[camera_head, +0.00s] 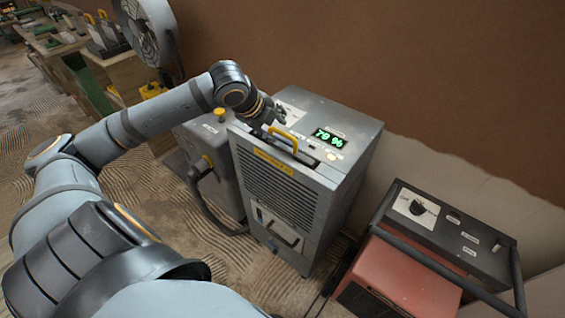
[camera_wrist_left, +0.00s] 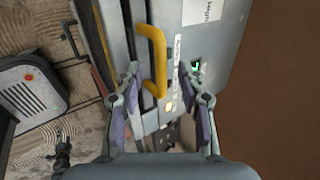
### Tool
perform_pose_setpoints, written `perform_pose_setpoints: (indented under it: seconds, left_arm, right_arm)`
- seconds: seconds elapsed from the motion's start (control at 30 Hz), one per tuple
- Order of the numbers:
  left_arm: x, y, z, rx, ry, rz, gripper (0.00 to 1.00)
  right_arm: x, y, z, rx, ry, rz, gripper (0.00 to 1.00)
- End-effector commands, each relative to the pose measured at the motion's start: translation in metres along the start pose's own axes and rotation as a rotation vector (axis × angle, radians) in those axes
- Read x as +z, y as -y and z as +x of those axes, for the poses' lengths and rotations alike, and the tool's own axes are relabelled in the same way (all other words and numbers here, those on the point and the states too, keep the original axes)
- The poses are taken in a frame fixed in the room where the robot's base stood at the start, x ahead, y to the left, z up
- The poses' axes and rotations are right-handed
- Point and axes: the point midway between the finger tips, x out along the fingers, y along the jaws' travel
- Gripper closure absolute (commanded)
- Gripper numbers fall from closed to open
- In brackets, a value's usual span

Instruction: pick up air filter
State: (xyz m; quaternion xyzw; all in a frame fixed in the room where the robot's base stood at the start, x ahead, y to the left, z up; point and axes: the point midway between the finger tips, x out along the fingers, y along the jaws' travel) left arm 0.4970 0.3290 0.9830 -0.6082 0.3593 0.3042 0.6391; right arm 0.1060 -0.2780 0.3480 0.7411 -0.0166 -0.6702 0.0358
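The air filter appears to sit in a slot at the front top edge of a grey machine; its yellow handle (camera_head: 284,137) shows, and the rest is hidden inside. In the left wrist view the yellow handle (camera_wrist_left: 156,58) runs lengthwise between the fingertips. My left gripper (camera_head: 274,114) is just above and behind the handle in the head view. Its two fingers stand apart on either side of the handle in the left wrist view (camera_wrist_left: 159,75). No contact with the handle shows. My right gripper is in neither view.
The grey machine (camera_head: 335,114) has a green display reading about 70 %. A smaller grey unit (camera_head: 212,145) with a hose stands close at its left. A red and black machine (camera_head: 415,270) with a tube frame stands at right. A brown wall (camera_head: 400,60) rises behind.

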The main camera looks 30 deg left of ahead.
Motion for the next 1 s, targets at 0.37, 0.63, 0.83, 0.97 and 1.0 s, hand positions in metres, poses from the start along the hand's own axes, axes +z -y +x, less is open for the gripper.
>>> perform_pose_setpoints:
  seconds: [0.37,0.63,0.83,0.97,1.0]
  left_arm:
    - [-0.004,0.001,0.033,0.002,-0.006,-0.007,0.61]
    - [-0.003,0.0,0.042,0.004,0.0,-0.001,0.61]
    - [-0.003,0.0,0.042,0.004,0.0,-0.001,0.72]
    - [-0.003,0.0,0.042,0.004,-0.001,-0.002,0.89]
    - [-0.003,0.0,0.042,0.004,-0.001,-0.002,0.95]
  right_arm:
    - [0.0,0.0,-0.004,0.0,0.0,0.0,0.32]
    - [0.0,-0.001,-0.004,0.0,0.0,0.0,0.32]
    - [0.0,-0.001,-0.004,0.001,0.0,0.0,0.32]
    - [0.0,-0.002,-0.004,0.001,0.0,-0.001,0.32]
    - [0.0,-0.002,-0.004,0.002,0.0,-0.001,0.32]
